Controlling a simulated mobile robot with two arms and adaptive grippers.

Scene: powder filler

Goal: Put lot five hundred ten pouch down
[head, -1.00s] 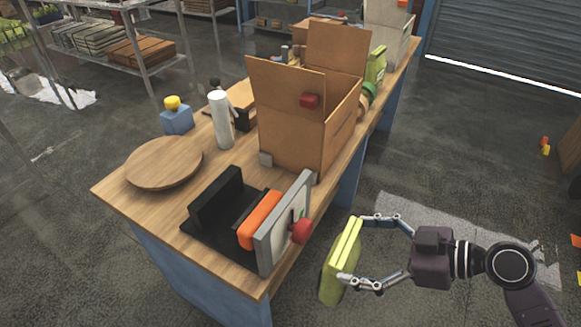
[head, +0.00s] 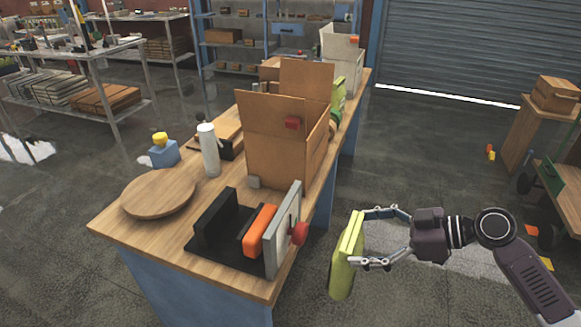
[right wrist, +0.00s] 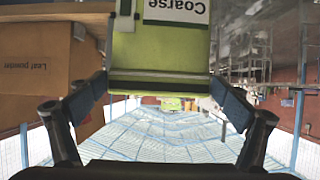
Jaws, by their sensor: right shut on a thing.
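A yellow-green pouch (head: 346,262) hangs upright in my right gripper (head: 372,238), to the right of the wooden table and clear of it, above the floor. My right gripper is shut on the pouch. In the right wrist view the pouch (right wrist: 160,55) fills the top middle between the fingers, with a white label reading "Coarse". No lot number can be read on it. My left gripper is out of view.
Floor right of the table is mostly clear.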

